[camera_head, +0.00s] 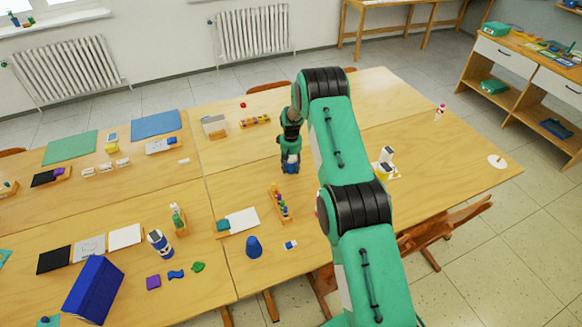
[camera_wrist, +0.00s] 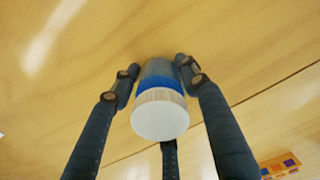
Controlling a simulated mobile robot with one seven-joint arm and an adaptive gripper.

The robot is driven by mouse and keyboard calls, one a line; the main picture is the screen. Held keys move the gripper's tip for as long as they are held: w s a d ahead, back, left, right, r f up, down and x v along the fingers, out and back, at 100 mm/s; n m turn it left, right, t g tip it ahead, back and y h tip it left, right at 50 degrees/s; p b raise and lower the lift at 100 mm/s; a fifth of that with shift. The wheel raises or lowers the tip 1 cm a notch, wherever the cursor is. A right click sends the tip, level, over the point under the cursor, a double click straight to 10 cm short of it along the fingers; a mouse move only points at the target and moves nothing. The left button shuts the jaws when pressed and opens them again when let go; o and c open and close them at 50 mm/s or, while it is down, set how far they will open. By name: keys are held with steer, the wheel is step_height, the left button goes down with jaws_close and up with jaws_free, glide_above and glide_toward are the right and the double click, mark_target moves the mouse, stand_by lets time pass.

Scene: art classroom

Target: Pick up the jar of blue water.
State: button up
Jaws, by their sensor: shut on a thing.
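The jar of blue water (camera_wrist: 160,114) has a round white lid and a blue band below it, with a greyish part beyond. It sits between the dark fingers of my gripper (camera_wrist: 158,80) in the wrist view, and they are closed against its sides. In the head view my gripper (camera_head: 290,157) points down over the middle of the wooden table, and a small blue part of the jar (camera_head: 291,169) shows at the fingertips. I cannot tell whether its base touches the table.
A wooden rack of small coloured pieces (camera_head: 280,203) stands in front of my gripper. A yellow-and-white object (camera_head: 383,165) is to the right, partly behind my arm. The table's right part is mostly bare.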

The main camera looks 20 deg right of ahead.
mark_target(291, 157)
steer(key=shift+r, duration=1.8)
steer(key=s+a, duration=0.1)
steer(key=s, duration=0.4)
steer(key=s+a+r, duration=0.1)
steer(key=s, duration=0.4)
steer(key=s+a+p, duration=0.1)
steer(key=s, duration=0.4)
steer(key=shift+s+r, duration=0.2)
steer(key=shift+s, duration=0.1)
steer(key=shift+a, duration=0.1)
